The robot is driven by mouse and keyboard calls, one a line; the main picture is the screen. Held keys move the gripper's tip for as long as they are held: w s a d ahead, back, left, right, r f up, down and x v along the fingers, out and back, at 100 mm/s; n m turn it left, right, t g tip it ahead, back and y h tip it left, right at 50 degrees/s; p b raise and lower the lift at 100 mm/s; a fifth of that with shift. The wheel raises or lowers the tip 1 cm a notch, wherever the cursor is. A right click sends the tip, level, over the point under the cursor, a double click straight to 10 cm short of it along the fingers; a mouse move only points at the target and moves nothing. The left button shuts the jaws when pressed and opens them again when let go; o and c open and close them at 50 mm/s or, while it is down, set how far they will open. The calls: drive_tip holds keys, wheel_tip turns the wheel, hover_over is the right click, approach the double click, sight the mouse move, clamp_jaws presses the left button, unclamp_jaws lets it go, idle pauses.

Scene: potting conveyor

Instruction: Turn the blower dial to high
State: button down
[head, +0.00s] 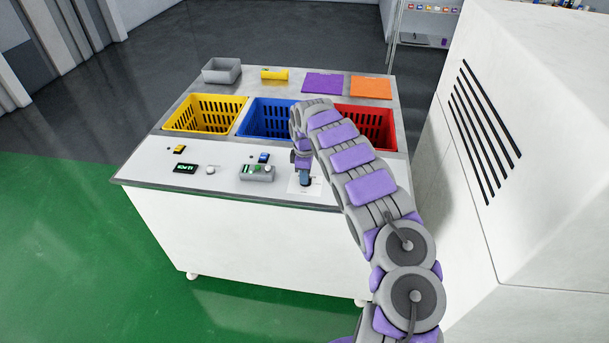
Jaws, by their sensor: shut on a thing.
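My gripper (304,178) points down over a pale square plate (314,189) at the right of the white front panel. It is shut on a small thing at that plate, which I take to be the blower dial. The fingers hide nearly all of the dial, so its pointer and setting cannot be read. My arm comes in from the lower right and arches over the counter.
Left of my gripper are a grey control box (257,173), a dark display (186,168) and a round knob (210,170). Behind are yellow (204,114), blue (262,119) and red (378,128) crates. A large white cabinet (530,130) stands close on the right.

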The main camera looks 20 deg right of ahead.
drive_tip(key=shift+w+r+p, duration=0.1)
drive_tip(key=shift+r+p, duration=0.05)
drive_tip(key=shift+p, duration=0.15)
drive_tip(key=m+p, duration=0.2)
drive_tip(key=m, duration=0.1)
drive_tip(key=shift+r, duration=0.1)
drive_tip(key=m+p, duration=0.3)
drive_tip(key=m, duration=0.2)
drive_tip(key=shift+w+d, duration=0.1)
drive_tip(key=m+p, duration=0.2)
drive_tip(key=m, duration=0.3)
drive_tip(key=shift+m+p, duration=0.3)
drive_tip(key=shift+m, duration=0.1)
drive_tip(key=shift+d+m+p, duration=0.2)
drive_tip(key=shift+m+p, duration=0.5)
drive_tip(key=shift+m, duration=1.4)
drive_tip(key=c, duration=1.1)
unclamp_jaws()
drive_tip(key=shift+f, duration=0.2)
drive_tip(key=shift+r, duration=0.1)
